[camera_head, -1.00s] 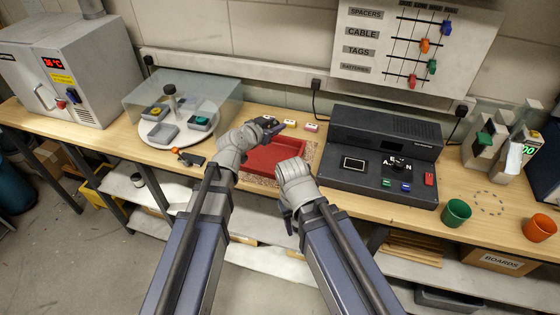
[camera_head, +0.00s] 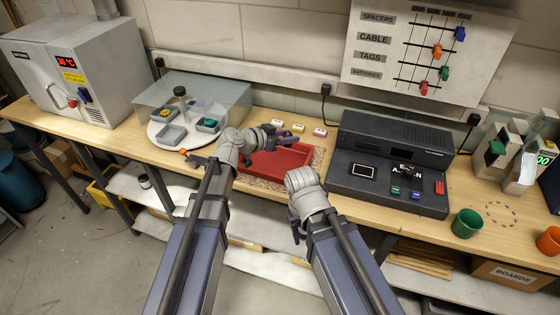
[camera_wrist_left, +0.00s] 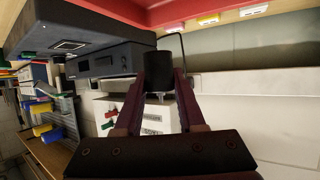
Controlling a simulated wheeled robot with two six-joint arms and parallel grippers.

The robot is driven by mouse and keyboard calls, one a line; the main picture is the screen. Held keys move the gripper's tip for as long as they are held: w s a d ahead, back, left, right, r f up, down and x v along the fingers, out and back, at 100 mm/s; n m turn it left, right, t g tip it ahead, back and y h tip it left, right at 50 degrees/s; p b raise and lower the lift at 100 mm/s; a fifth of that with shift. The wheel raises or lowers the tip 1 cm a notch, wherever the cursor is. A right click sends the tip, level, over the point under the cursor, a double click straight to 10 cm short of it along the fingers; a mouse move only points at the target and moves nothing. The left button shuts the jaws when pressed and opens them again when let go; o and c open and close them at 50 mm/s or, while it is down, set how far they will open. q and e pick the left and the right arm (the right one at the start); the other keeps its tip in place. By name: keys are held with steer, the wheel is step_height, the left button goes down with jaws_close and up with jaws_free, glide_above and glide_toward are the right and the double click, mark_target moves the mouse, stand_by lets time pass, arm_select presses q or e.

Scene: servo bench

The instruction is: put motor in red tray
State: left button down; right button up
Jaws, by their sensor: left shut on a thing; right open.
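The red tray (camera_head: 292,163) lies on the bench in front of my arms, on a speckled mat. My left gripper (camera_head: 279,131) is over the tray's back left part in the head view. In the left wrist view, my left gripper (camera_wrist_left: 159,88) is shut on a dark cylindrical motor (camera_wrist_left: 158,70), with a short metal shaft at its end. The red tray's edge (camera_wrist_left: 165,12) shows at the top of that view. My right gripper (camera_head: 297,232) is in front of the bench edge, pointing down, open and apart from the tray.
A turntable (camera_head: 159,139) with small bins under a clear cover stands left of the tray. A dark console (camera_head: 390,160) stands to the right. Several small coloured blocks (camera_head: 298,128) lie behind the tray. A green cup (camera_head: 466,223) is at the right.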

mark_target(287, 166)
arm_select(q)
step_height(287, 166, down, 10)
steer(key=b, duration=0.9)
steer(key=shift+r, duration=0.3)
steer(key=c, duration=1)
jaws_free()
steer(key=shift+f, duration=0.2)
steer(key=o, duration=0.5)
steer(key=shift+r, duration=0.1)
